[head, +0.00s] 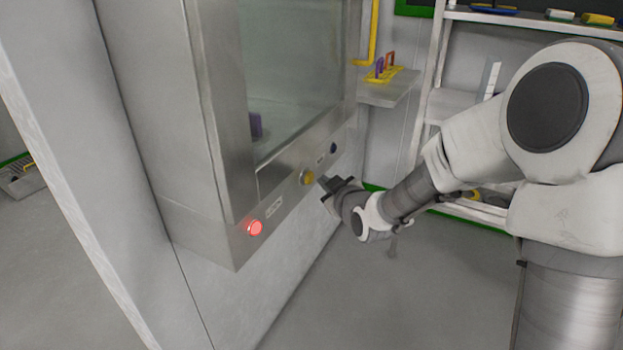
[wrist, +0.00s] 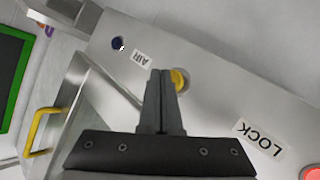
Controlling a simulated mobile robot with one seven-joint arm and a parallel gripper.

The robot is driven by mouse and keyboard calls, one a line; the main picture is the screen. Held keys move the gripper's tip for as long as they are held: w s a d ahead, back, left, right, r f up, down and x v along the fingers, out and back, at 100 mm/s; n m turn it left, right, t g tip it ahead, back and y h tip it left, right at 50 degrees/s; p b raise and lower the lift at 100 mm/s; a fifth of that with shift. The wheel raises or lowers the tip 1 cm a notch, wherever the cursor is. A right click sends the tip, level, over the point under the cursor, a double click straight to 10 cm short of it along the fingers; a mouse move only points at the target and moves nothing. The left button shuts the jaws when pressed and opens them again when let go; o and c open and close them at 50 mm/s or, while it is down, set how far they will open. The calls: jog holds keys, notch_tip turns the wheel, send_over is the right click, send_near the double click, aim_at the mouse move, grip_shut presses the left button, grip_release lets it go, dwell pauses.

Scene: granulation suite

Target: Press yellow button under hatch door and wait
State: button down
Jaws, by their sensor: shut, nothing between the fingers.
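The yellow button (head: 307,177) sits on the metal panel under the hatch door (head: 290,75), between a lit red button (head: 255,227) and a dark blue button (head: 333,148). My gripper (head: 322,181) is shut and empty, with its tips just right of the yellow button in the head view. In the wrist view the shut fingers (wrist: 161,75) point at the panel, and the yellow button (wrist: 180,79) shows beside their tips, partly hidden by them. I cannot tell whether the tips touch it.
The wrist view shows a LOCK label (wrist: 258,137) near the red button (wrist: 312,173) and an AIR label (wrist: 142,59) near the blue button (wrist: 117,43). A small shelf (head: 388,92) with a yellow holder stands right of the hatch. The floor (head: 330,290) below is clear.

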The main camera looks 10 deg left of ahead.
jog(key=shift+a, duration=0.1)
dwell(0.4)
jog(key=shift+w+a+b, duration=0.15)
jog(key=shift+a+b, duration=0.15)
jog(key=shift+b, duration=0.15)
jog(key=shift+w+a+b, duration=0.15)
jog(key=shift+a+b, duration=0.2)
jog(key=shift+a, duration=0.15)
dwell(0.5)
jog(key=shift+d, duration=0.1)
jog(key=shift+s+d, duration=0.3)
jog(key=shift+d, duration=0.45)
jog(key=shift+s+d+p, duration=0.1)
jog(key=shift+s+d, duration=0.2)
jog(key=shift+d, duration=0.5)
jog(key=shift+s+d+p, duration=0.1)
jog(key=shift+s+d, duration=0.15)
jog(key=shift+d, duration=0.55)
jog(key=shift+s+d+p, duration=0.1)
jog(key=shift+s+d, duration=0.2)
jog(key=shift+d, duration=0.5)
